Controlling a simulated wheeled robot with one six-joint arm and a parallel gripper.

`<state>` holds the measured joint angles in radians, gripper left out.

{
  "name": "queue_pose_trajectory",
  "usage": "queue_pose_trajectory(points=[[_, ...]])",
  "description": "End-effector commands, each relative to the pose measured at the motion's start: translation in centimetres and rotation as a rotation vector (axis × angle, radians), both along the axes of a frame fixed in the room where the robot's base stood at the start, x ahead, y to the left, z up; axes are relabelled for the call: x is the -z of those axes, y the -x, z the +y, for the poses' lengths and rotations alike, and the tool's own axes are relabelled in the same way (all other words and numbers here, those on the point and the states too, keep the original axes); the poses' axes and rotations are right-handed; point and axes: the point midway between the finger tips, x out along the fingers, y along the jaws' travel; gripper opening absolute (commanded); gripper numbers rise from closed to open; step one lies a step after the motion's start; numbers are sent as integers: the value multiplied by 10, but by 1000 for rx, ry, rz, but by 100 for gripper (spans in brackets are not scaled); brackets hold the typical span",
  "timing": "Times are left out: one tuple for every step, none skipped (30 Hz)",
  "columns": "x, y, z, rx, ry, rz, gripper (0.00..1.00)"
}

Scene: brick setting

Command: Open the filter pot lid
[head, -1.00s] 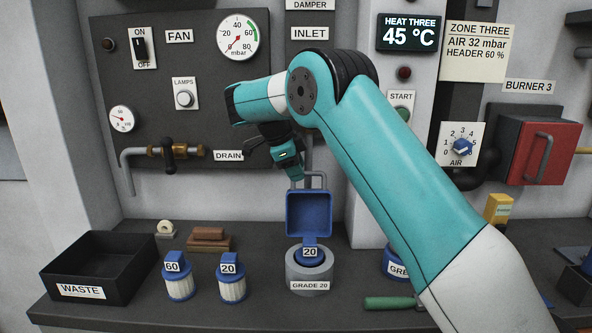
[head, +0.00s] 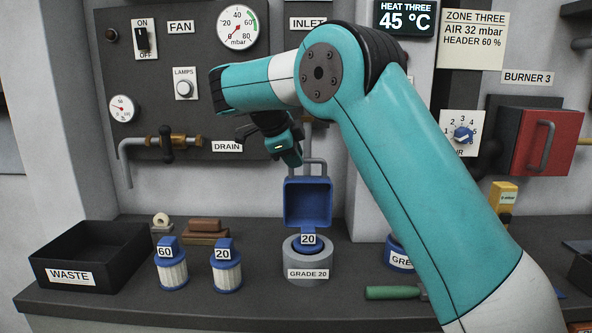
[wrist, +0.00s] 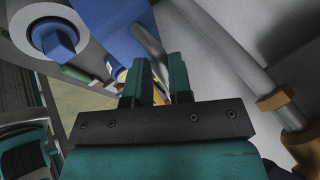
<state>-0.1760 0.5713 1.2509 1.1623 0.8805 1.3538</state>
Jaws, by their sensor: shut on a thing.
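The filter pot (head: 307,268) is a grey cylinder labelled GRADE 20 on the bench. Its blue square lid (head: 308,202) stands raised upright behind the mouth, showing its hollow inside. A blue filter with a 20 tag (head: 309,239) sits in the pot. A grey bar handle (head: 316,165) shows above the lid. My gripper (head: 293,160) is at this handle, shut on it. In the wrist view the fingers (wrist: 155,82) close at the end of the grey handle (wrist: 150,45), next to the blue lid (wrist: 105,35). The exact contact is partly hidden.
Filters tagged 60 (head: 172,270) and 20 (head: 226,272) stand left of the pot. A black WASTE bin (head: 100,240) is at far left. A second blue-labelled pot (head: 398,258), partly behind my arm, and a green-handled tool (head: 392,293) are to the right.

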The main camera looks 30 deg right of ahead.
Motion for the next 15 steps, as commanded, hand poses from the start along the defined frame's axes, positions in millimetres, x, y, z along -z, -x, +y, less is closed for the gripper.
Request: queue_pose_trajectory(points=[[-2, -1, 1, -4, 2, -12, 0], [-3, -1, 0, -3, 4, -13, 0], [-3, -1, 0, -2, 4, -13, 0], [-4, -1, -1, -2, 4, -13, 0], [-4, 0, -1, -2, 3, -13, 0], [-4, 0, -2, -2, 3, -13, 0], [-4, 0, -2, -1, 3, -13, 0], [-4, 0, -2, -1, 3, -13, 0], [-4, 0, -3, 0, 3, -12, 0], [-4, 0, -3, 0, 3, -12, 24], [-4, 0, -3, 0, 3, -12, 31], [-4, 0, -3, 0, 2, -11, 40], [-3, 0, -3, 1, 2, -10, 40], [-3, 0, -3, 0, 2, -10, 40], [-3, 0, -3, 0, 2, -9, 40]])
